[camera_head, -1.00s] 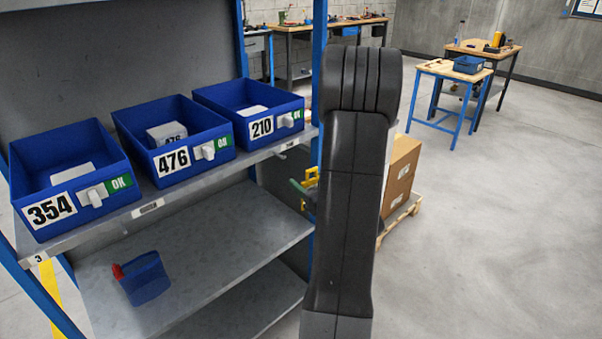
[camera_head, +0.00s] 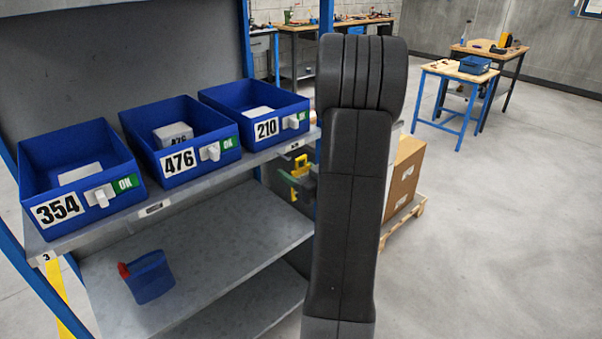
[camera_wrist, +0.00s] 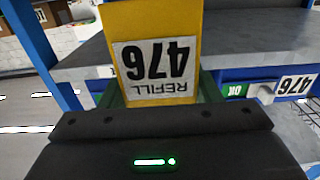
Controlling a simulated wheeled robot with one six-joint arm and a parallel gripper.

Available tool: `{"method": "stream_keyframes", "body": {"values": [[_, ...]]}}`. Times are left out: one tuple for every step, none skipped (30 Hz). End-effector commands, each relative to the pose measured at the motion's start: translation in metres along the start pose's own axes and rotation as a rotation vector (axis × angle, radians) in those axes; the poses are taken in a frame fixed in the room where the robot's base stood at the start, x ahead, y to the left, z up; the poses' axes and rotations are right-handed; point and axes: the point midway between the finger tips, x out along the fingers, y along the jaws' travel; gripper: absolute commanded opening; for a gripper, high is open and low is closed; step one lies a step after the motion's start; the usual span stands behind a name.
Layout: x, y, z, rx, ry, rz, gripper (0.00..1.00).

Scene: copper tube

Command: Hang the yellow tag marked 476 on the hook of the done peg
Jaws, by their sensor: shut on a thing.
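My gripper (camera_wrist: 158,92) is shut on the yellow tag (camera_wrist: 150,20), whose white label reads 476 and REFILL, upside down in the wrist view. Green fingers show at both sides of the tag. In the head view, the yellow tag (camera_head: 299,168) shows small beside my dark arm, in front of the shelf's right end. The arm hides part of the gripper there. The blue 476 bin (camera_head: 190,150) stands on the shelf, with a white bracket and a green OK mark on its front. I cannot pick out the done peg or its hook.
The 354 bin (camera_head: 80,180) and the 210 bin (camera_head: 255,110) flank the 476 bin on the grey shelf (camera_head: 150,212). A blue jug (camera_head: 150,277) stands on the lower shelf. A carton (camera_head: 403,175) sits on a pallet to the right. Open floor lies beyond.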

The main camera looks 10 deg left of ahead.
Motion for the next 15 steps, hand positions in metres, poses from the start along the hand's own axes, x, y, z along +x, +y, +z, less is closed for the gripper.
{"method": "stream_keyframes", "body": {"values": [[0.003,0.0,0.0,0.0,0.0,-0.001,0.36],[0.005,0.0,0.0,0.0,0.001,-0.001,0.36],[0.008,0.0,0.0,0.0,0.001,-0.001,0.36],[0.01,-0.001,0.001,0.0,0.0,-0.002,0.36],[0.012,-0.001,0.001,0.0,0.0,-0.002,0.36],[0.014,0.0,0.001,0.0,0.0,-0.001,0.36],[0.015,0.0,0.001,0.0,0.0,-0.001,0.36],[0.017,0.0,0.001,0.0,0.0,0.0,0.36],[0.02,0.0,0.001,0.0,0.0,0.0,0.36],[0.021,0.0,0.002,0.0,0.0,-0.001,0.36],[0.023,0.0,0.002,0.0,0.0,-0.001,0.36],[0.026,0.0,0.002,-0.001,0.0,-0.001,0.36],[0.028,0.0,0.002,-0.001,0.0,-0.001,0.36],[0.029,0.0,0.002,-0.001,0.0,-0.001,0.36],[0.032,0.0,0.003,0.0,0.0,0.0,0.36]]}}
